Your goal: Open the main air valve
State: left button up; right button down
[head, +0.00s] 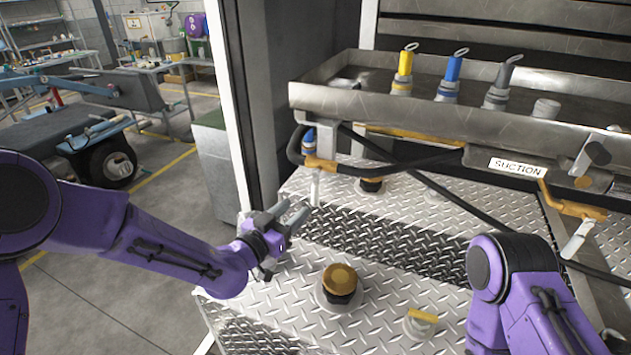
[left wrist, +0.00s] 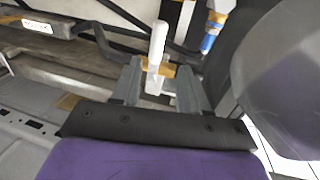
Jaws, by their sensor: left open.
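A brass valve (head: 321,163) with a white lever handle (head: 315,188) sits below the left end of the metal tray, beside a blue-tipped fitting. The lever hangs down from the valve. My left gripper (head: 294,213) is open just to the lower left of the lever. In the left wrist view the white lever (left wrist: 157,45) shows in line with the gap between the open fingers of my left gripper (left wrist: 158,78), with the brass part (left wrist: 162,70) behind. I cannot tell whether the fingers touch the lever. My right gripper is not visible.
A steel tray (head: 430,111) holds yellow, blue and grey-capped nozzles. A second brass valve (head: 570,207) with a pale lever is at the right by the SUCTION label (head: 517,167). Black hoses (head: 400,163) run behind. A brown cap (head: 340,280) stands on the tread-plate deck (head: 400,300).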

aim_at(313, 193)
pick_arm(q)
jog(key=w+d+p, duration=0.1)
jog(key=w+d+r+p, duration=0.1)
jog(key=d, duration=0.1)
jog(key=shift+w+r, duration=0.2)
jog(key=shift+w, duration=0.1)
jog(key=x, duration=0.1)
jog(key=p+x, duration=0.1)
jog(key=x, duration=0.1)
jog(key=f+x, duration=0.1)
jog(key=x, duration=0.1)
jog(key=shift+w+a, duration=0.2)
jog(key=shift+w, duration=0.2)
jog(key=shift+s+d+r, duration=0.1)
jog(key=shift+s, duration=0.15)
jog(key=shift+w, duration=0.1)
grip_shut()
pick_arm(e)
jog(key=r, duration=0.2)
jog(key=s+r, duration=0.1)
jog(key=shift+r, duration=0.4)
